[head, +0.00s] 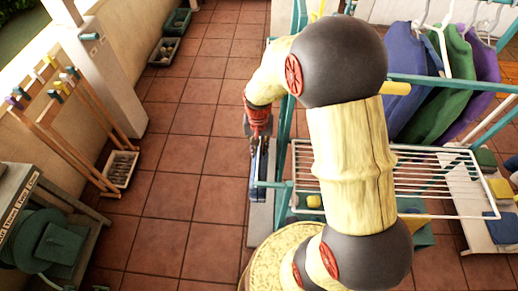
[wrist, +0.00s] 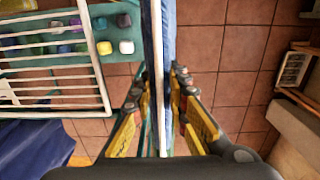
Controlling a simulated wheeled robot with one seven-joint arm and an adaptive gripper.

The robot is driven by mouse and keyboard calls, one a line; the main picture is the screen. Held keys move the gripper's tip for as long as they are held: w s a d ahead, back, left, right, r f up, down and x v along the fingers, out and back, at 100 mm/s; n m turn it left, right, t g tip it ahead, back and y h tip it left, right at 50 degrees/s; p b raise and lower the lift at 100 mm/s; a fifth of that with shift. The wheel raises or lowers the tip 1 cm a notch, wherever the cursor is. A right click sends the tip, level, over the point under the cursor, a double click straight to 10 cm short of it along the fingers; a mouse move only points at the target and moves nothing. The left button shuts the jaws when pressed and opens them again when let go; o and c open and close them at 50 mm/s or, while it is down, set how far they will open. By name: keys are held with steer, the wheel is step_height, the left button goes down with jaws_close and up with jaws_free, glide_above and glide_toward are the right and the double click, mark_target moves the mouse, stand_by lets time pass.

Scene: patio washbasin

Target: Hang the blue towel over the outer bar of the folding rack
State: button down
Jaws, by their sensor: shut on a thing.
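The blue towel (head: 257,160) hangs as a narrow, nearly edge-on strip below my gripper (head: 258,122), at the left side of the folding rack. The rack has a teal frame and a white wire shelf (head: 400,180). In the wrist view the towel (wrist: 168,35) runs upright through the middle as a thin blue and pale strip. My gripper (wrist: 160,88) is shut on it, with a yellow and black finger on each side. My arm hides part of the rack in the head view. I cannot tell whether the towel touches the outer bar.
Blue, green and purple garments (head: 438,85) hang at the upper right. Small coloured blocks (wrist: 103,35) show by the wire shelf. Tiled floor (head: 190,150) lies clear between.

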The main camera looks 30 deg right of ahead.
step_height(320, 180, up, 29)
steer(key=p, duration=2)
steer(key=w+a+p, duration=0.1)
steer(key=w+a, duration=0.8)
steer(key=a, duration=0.5)
steer(key=shift+w+r+p, duration=0.3)
steer(key=shift+r, duration=0.15)
steer(key=shift+f, duration=0.1)
